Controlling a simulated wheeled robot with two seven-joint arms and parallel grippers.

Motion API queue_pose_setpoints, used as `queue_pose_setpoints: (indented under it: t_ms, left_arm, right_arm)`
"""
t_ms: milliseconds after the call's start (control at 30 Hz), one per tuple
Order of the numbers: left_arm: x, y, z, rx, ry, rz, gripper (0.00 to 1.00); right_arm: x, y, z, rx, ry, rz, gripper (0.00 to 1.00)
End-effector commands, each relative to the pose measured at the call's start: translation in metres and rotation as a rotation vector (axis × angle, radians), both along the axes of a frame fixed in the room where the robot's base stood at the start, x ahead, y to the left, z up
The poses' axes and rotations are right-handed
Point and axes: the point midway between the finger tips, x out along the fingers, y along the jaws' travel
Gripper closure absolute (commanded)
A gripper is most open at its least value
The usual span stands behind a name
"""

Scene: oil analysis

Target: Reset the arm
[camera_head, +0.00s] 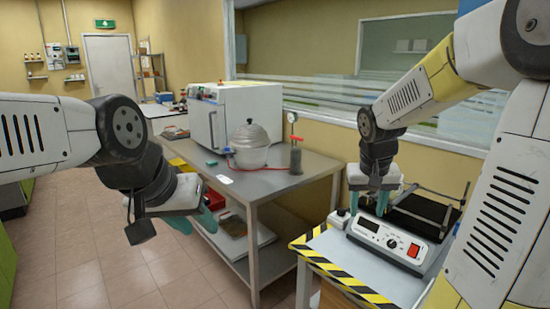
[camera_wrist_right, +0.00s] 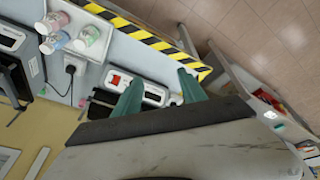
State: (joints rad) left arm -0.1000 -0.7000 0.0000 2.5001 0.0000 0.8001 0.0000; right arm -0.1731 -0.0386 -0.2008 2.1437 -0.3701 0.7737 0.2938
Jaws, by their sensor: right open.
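My right gripper (camera_head: 375,200) hangs above the white instrument with a display, knob and red switch (camera_head: 398,240) on the right-hand table. In the right wrist view its two teal fingers (camera_wrist_right: 160,92) stand apart with nothing held between them. The instrument's red switch (camera_wrist_right: 115,80) shows beside the left finger there. My left gripper (camera_head: 198,218) is in front of the metal table at the left, with teal fingers pointing down and right. Nothing shows in it, but the gap between its fingers is unclear.
The right-hand table has a yellow-black striped edge (camera_head: 345,280). Bottles (camera_wrist_right: 75,37) stand on it in the wrist view. The metal table (camera_head: 285,183) holds a white box machine (camera_head: 235,115), a silver pot (camera_head: 250,148) and a dark cylinder with gauge (camera_head: 295,157). Floor (camera_head: 90,240) at left is clear.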

Motion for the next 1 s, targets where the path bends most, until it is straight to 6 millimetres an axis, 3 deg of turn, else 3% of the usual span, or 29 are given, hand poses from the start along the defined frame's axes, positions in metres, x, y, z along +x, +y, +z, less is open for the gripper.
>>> queue_pose_setpoints:
  t_ms: [33,200,433,633,1000]
  left_arm:
    - [0.0,0.0,0.0,0.0,0.0,0.0,0.64]
    - [0.0,0.0,0.0,0.0,0.0,0.0,0.64]
    - [0.0,0.0,0.0,0.0,0.0,0.0,0.64]
    - [0.0,0.0,0.0,0.0,0.0,0.0,0.64]
    - [0.0,0.0,0.0,0.0,0.0,0.0,0.64]
  right_arm:
    - [-0.018,0.009,0.015,0.036,-0.034,0.016,0.51]
    - [-0.077,0.042,0.047,0.137,-0.126,0.089,0.51]
    - [-0.14,0.077,0.064,0.207,-0.231,0.178,0.51]
    - [-0.161,0.088,0.066,0.225,-0.269,0.209,0.51]
    - [-0.161,0.089,0.066,0.226,-0.269,0.211,0.51]
